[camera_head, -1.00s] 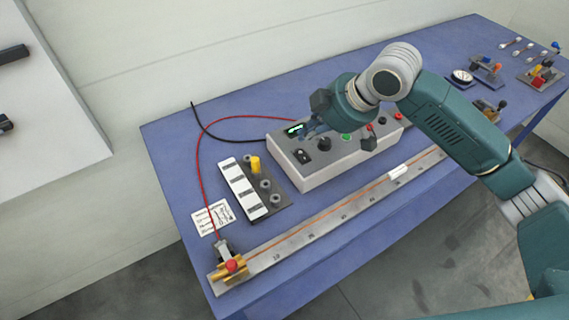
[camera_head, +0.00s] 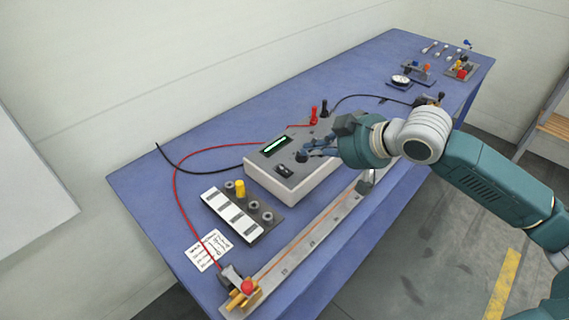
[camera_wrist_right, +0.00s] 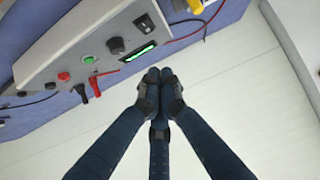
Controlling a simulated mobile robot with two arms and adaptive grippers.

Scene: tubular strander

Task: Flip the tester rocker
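The tester is a light grey box (camera_head: 300,184) on the blue table. Its black rocker switch (camera_head: 284,170) sits near the left end of the panel, beside a round black knob (camera_head: 302,156) and a lit green display (camera_head: 276,145). In the right wrist view the rocker (camera_wrist_right: 144,23) shows in the upper middle, uncovered. My right gripper (camera_head: 309,150) hovers over the panel near the knob, to the right of the rocker. In the wrist view its dark fingers (camera_wrist_right: 158,75) are together with nothing between them. My left gripper is not in view.
Red and black plugs (camera_head: 314,115) stand at the tester's back right. A holder with a yellow peg (camera_head: 240,187) is left of the box. A long metal rail (camera_head: 310,243) with a clamp runs along the front edge. A red lead (camera_head: 176,200) loops at left.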

